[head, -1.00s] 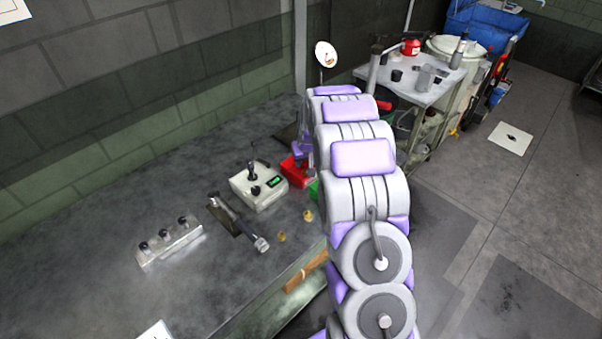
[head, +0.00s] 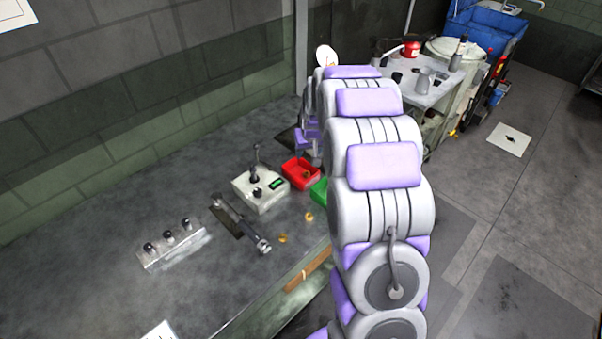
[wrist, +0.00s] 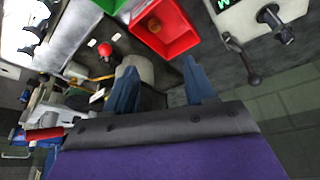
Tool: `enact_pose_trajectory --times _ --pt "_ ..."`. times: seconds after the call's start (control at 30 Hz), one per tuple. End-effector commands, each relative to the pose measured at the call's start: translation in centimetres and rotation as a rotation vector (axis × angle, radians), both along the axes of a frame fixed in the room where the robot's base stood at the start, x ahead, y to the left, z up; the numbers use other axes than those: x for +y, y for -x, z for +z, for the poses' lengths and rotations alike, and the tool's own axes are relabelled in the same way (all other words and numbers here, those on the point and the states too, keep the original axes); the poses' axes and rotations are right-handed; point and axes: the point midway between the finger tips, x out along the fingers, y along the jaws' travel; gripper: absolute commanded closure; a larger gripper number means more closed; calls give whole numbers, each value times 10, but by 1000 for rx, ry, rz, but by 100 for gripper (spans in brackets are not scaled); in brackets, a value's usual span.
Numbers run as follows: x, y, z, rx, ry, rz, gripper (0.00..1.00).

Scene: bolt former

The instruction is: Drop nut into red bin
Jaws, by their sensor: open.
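The red bin (head: 300,174) sits on the grey bench beside the white control box, with a small brownish-gold piece (head: 307,174) inside that looks like a nut. In the wrist view the red bin (wrist: 182,42) is at the top, with the gold piece (wrist: 154,23) in it. My gripper (wrist: 160,82) is open, its two dark blue fingers apart just below the bin in that view, and I see no nut between them. In the head view my gripper is mostly hidden behind my arm, near the bin's far side. Two gold nuts lie on the bench, one nearer (head: 283,238) and one farther (head: 308,217).
A green bin (head: 319,191) stands next to the red bin, partly hidden by my arm. The white control box (head: 260,190) with levers is left of the bins. A metal lever tool (head: 242,225) and a block with black knobs (head: 172,243) lie farther left.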

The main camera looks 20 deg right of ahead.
Motion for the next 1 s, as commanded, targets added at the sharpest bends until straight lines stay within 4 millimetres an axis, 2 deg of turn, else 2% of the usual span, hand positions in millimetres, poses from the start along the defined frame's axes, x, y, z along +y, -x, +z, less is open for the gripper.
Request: enact_pose_trajectory --times 0.03,0.3,0.5,0.83,0.93,1.0 --pt "1 4 14 -3 1 0 46" --pt "5 21 56 -3 1 -1 46" --pt "6 27 67 2 0 -1 46" --pt "10 31 70 6 -1 2 46" --pt "23 44 78 22 -8 12 46" --pt "37 61 86 44 -15 24 46"
